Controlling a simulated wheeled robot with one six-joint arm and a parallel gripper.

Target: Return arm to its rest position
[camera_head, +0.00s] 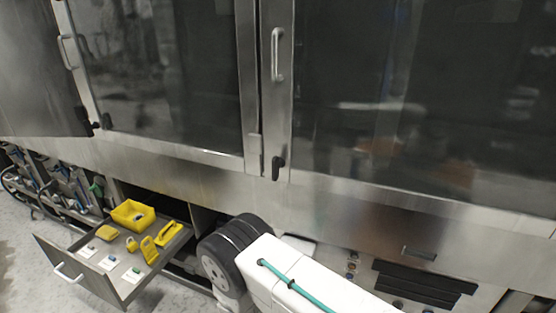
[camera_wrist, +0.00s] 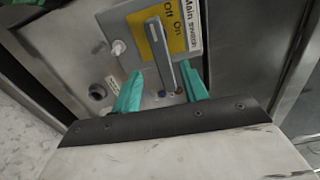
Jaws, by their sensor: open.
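My gripper (camera_wrist: 163,92) shows in the wrist view with its two teal fingers spread apart and nothing held between them. Just beyond the fingertips is a grey main switch handle (camera_wrist: 159,54) on a yellow plate (camera_wrist: 182,32) marked Off and On. The handle lies between the fingers in the picture; I cannot tell how deep the gap is. In the head view my white arm (camera_head: 300,284) reaches low in front of the machine's lower panel. My gripper itself is hidden there.
An open drawer (camera_head: 104,291) at lower left holds a yellow bin (camera_head: 133,214) and several small yellow items. Large glass doors (camera_head: 165,70) with metal handles (camera_head: 277,54) fill the upper view. Bare floor shows at the lower left.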

